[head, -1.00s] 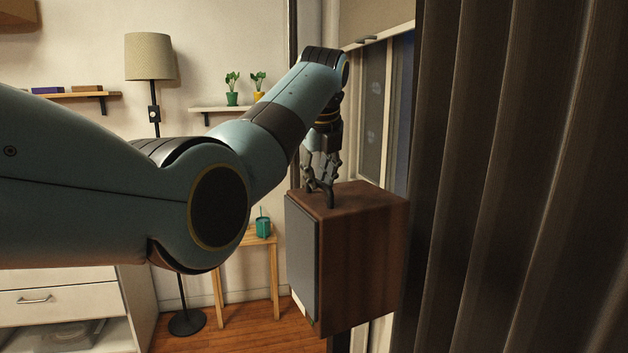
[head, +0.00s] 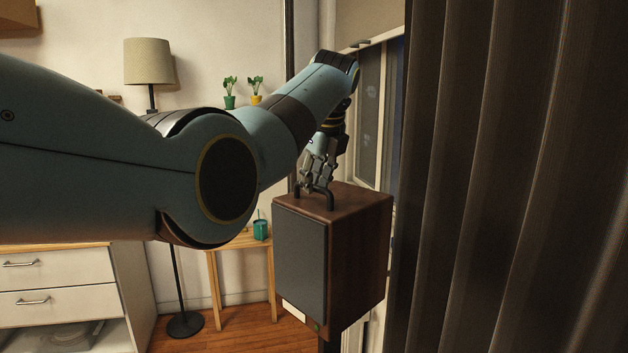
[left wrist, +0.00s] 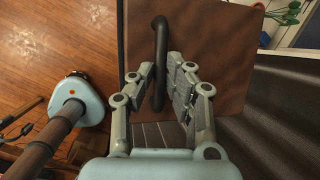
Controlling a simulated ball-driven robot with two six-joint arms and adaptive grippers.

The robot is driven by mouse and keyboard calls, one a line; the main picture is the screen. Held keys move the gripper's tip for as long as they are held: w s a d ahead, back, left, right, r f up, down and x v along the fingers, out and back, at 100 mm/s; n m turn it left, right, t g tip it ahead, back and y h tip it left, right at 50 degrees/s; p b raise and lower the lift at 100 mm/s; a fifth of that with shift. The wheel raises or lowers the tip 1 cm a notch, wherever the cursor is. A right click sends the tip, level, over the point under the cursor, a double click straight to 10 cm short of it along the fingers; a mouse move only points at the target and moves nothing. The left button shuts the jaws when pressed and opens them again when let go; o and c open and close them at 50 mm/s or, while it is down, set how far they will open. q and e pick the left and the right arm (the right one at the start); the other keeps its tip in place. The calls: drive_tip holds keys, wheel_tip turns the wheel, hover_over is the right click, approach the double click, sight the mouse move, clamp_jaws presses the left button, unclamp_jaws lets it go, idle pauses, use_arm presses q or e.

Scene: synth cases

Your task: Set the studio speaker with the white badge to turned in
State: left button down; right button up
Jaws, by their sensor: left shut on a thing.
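The studio speaker is a brown wooden box (head: 358,255) with a dark grey front grille (head: 300,262). A white badge (head: 294,311) sits low on its front. In the head view the front faces left and partly toward me. A black handle (head: 328,199) stands on its top; it also shows in the left wrist view (left wrist: 159,60). My left gripper (head: 315,188) is shut on this handle from above. In the left wrist view its fingers (left wrist: 163,92) lie on both sides of the handle. My right gripper is not in view.
A dark curtain (head: 510,180) hangs close on the right of the speaker, with a window (head: 375,120) behind. A small wooden table (head: 240,252) with a teal cup (head: 260,229), a floor lamp (head: 148,62) and a white drawer unit (head: 60,285) stand farther back left.

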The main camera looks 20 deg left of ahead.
use_arm(q)
drive_tip(key=c, duration=1.3)
unclamp_jaws()
drive_tip(key=shift+d, duration=0.1)
drive_tip(key=shift+c, duration=0.2)
drive_tip(key=shift+s+r, duration=0.1)
drive_tip(key=shift+r, duration=0.25)
drive_tip(key=v, duration=1.1)
drive_tip(key=shift+s+d+r, duration=0.1)
